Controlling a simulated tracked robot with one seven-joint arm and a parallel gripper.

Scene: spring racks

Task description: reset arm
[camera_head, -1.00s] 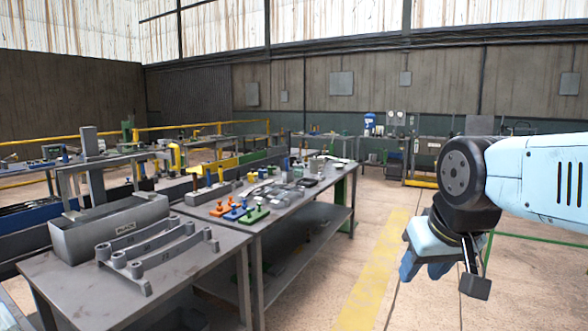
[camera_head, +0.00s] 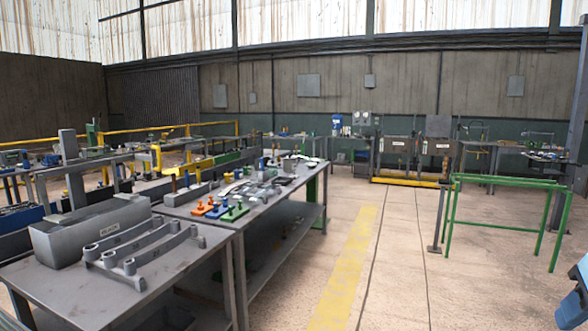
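My arm is almost wholly out of the head camera view. Only a blue piece (camera_head: 572,300) shows at the lower right edge, and I take it to be part of my arm. The fingertips do not show clearly, so I cannot see whether the gripper is open or holds anything. No part of my arm is over the workbench (camera_head: 190,235).
On the near bench lie a grey bracket rack (camera_head: 150,250) and a grey bin (camera_head: 85,232). Orange, blue and green fixtures (camera_head: 220,208) stand farther back. A green frame (camera_head: 500,182) stands on the right. The floor with its yellow stripe (camera_head: 345,270) is clear.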

